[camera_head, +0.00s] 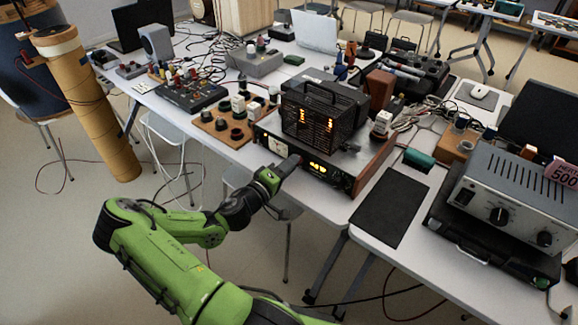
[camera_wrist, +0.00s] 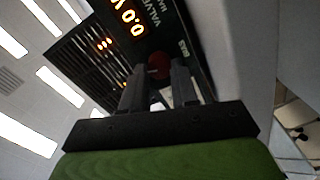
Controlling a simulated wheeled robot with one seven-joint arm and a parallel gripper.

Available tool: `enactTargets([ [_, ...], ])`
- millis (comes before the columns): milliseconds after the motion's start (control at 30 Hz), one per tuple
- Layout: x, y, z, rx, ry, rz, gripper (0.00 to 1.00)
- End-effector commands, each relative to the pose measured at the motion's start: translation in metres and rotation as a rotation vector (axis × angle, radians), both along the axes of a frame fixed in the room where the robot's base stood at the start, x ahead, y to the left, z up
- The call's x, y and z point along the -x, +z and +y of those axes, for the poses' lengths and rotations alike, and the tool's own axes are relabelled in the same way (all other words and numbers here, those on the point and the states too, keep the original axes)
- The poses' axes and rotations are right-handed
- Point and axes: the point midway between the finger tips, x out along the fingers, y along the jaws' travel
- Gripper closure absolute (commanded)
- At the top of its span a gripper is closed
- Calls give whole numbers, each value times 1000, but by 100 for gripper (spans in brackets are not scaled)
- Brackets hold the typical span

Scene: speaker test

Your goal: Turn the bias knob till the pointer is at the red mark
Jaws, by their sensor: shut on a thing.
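My gripper (camera_head: 289,166) is at the front panel of a wood-sided valve amplifier (camera_head: 369,171). In the wrist view, the two dark fingers of my gripper (camera_wrist: 158,78) are shut on a small dark red round knob (camera_wrist: 158,66), one on each side. Orange digits on the panel display (camera_wrist: 131,17) appear upside down and seem to read 0.0 V. White lettering runs beside the knob, too blurred to read fully. I cannot make out a pointer or a red mark. In the head view, the gripper hides the knob.
A black grille cage (camera_head: 322,115) with glowing valves stands on the amplifier. A dark mat (camera_head: 391,207) lies to its right, beside a grey power unit (camera_head: 522,196) with knobs. A wooden board with round parts (camera_head: 222,128) is to the left. Cables clutter the table behind.

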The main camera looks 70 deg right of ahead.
Motion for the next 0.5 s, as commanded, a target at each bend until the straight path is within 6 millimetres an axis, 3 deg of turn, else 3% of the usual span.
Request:
enactTargets([
  [500,-1,-1,0,42,2,-106,100],
])
